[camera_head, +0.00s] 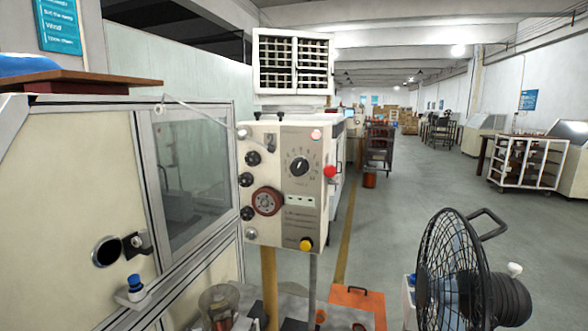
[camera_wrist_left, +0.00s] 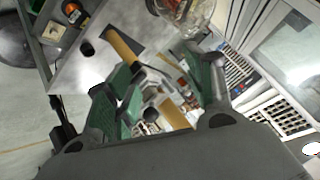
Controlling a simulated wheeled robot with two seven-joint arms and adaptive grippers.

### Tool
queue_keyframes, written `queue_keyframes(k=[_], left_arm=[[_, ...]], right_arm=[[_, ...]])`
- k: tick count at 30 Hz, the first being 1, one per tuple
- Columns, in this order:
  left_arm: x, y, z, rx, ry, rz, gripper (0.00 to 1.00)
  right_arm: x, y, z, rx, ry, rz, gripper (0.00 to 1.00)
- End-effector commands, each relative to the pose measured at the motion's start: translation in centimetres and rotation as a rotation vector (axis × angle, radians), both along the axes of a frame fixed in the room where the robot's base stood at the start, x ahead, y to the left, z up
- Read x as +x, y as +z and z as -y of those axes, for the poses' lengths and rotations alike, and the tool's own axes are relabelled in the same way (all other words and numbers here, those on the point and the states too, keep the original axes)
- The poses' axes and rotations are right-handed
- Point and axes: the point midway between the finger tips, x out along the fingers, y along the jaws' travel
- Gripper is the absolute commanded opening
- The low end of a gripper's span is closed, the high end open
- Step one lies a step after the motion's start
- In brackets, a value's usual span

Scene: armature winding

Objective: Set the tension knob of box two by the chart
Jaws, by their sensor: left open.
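A pale control box (camera_head: 289,185) stands in the middle of the head view. Its face carries a black pointer knob (camera_head: 299,166) with a ring of numbers, too small to read. I cannot tell whether this box is box two. A white panel with a dark grid (camera_head: 292,64) is above the box; I cannot tell whether it is the chart. My left gripper (camera_wrist_left: 160,66) shows only in the left wrist view, with its green-padded fingers spread. No knob shows between them. My right gripper is not in view.
A black fan (camera_head: 452,270) stands at front right. A windowed cabinet (camera_head: 190,170) fills the left. The aisle beyond is open.

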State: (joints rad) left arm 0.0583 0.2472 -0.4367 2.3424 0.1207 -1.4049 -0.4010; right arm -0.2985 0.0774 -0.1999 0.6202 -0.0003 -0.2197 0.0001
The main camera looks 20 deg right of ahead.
Motion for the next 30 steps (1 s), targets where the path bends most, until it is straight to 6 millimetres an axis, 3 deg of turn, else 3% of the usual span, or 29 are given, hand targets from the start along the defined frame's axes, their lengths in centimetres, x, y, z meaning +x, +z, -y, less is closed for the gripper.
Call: queue_keyframes(k=[3, 30], left_arm=[[-0.3, 2.5, 0.7, 0.02, -0.041, 0.045, 0.54], [-0.2, 15.9, 7.6, 0.271, -0.381, 0.438, 0.54]], right_arm=[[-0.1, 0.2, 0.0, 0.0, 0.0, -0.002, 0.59], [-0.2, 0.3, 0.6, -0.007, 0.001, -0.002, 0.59]])
